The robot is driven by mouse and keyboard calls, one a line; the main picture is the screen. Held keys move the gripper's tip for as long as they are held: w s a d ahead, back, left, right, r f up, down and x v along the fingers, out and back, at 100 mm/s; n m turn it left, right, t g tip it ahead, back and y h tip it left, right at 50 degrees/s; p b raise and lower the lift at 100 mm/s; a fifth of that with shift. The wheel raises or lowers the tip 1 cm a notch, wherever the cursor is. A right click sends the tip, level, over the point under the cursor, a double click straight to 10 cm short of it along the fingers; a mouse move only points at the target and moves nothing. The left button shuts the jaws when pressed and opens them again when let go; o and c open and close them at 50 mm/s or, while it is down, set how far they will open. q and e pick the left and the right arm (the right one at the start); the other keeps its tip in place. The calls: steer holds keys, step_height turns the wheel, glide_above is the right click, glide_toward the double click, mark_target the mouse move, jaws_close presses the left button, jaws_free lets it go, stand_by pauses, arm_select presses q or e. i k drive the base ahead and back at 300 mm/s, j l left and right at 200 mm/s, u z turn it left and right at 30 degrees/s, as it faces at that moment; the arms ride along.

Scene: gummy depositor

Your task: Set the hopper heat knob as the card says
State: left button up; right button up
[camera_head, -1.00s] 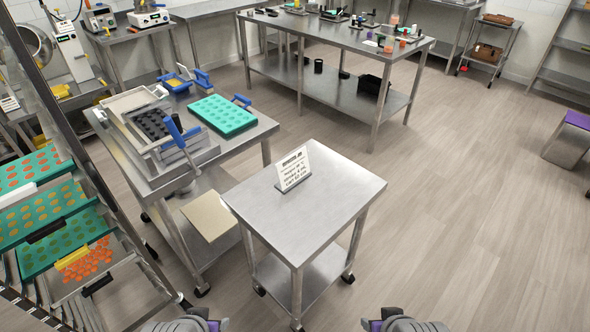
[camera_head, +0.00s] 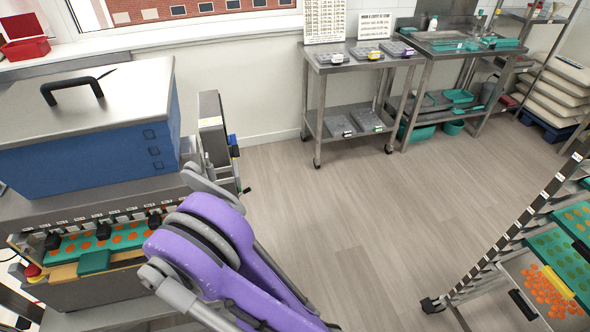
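The gummy depositor stands at the left, with a blue hopper (camera_head: 90,140) under a steel lid (camera_head: 85,95) with a black handle. Black knobs (camera_head: 103,231) sit in a row under small labels on its front; I cannot tell whether one is the heat knob. A narrow grey box (camera_head: 211,130) is on the machine's right side, its face turned away. The card on the small steel cart is out of view. A purple arm of mine crosses in front of the machine's right end and hides part of it. Neither gripper can be made out.
A teal mould (camera_head: 125,238) with orange gummies lies under the knobs, near a red button (camera_head: 32,270). A steel table (camera_head: 365,60) with trays stands by the back wall. A mould rack (camera_head: 500,240) is at the right. The middle floor is clear.

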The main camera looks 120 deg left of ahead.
mark_target(234, 152)
steer(key=u, duration=5.1)
steer(key=l+z, duration=0.1)
steer(key=l, duration=0.5)
steer(key=i+l+z, duration=0.15)
steer(key=l, duration=0.4)
steer(key=i+l+u, duration=0.1)
steer(key=i+l, duration=0.4)
steer(key=i+l+u, duration=0.1)
steer(key=i+l, duration=0.35)
steer(key=l, duration=0.2)
